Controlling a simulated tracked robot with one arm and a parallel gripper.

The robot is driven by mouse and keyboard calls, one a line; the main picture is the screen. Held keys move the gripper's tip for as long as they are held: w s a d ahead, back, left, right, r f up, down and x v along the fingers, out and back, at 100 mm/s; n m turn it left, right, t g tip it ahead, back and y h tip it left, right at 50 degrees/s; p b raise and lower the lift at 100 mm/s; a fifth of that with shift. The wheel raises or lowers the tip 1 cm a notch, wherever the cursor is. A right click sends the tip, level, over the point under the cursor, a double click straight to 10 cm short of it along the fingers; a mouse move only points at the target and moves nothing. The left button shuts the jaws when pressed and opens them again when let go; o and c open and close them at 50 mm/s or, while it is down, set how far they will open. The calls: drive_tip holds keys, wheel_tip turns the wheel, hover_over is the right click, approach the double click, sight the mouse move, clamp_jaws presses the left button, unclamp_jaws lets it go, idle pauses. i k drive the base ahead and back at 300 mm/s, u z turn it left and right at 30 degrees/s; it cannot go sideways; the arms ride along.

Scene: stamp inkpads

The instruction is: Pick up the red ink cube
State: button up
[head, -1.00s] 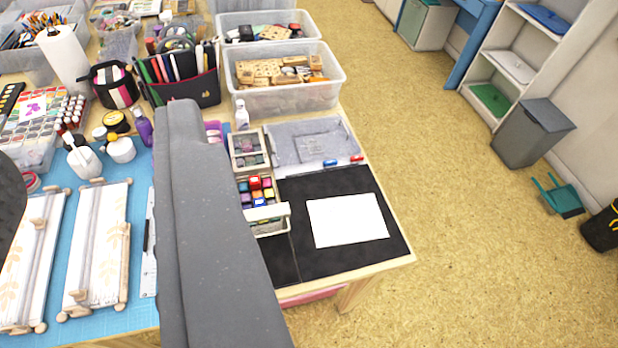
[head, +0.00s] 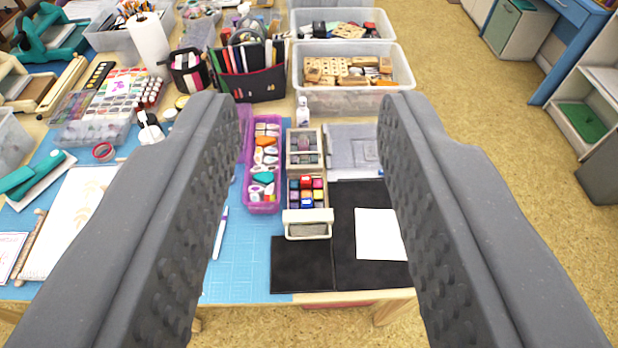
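The red ink cube (head: 306,182) sits in the back row of a small group of coloured ink cubes. They stand in a narrow wooden tray (head: 289,203) on the table, just left of the black mat. My gripper (head: 311,104) is open and empty, with its two grey textured fingers wide apart. The cube shows in the gap between the fingers, well beyond and below them. The fingers are not touching it.
A purple tray (head: 249,200) of stamps lies left of the cubes. A white-rimmed holder (head: 308,216) stands in front of them. A black mat (head: 347,255) with white paper (head: 379,234) lies right. Clear bins (head: 345,99) stand behind.

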sight(306, 180)
drive_tip(key=i, duration=0.95)
drive_tip(key=u, duration=0.1)
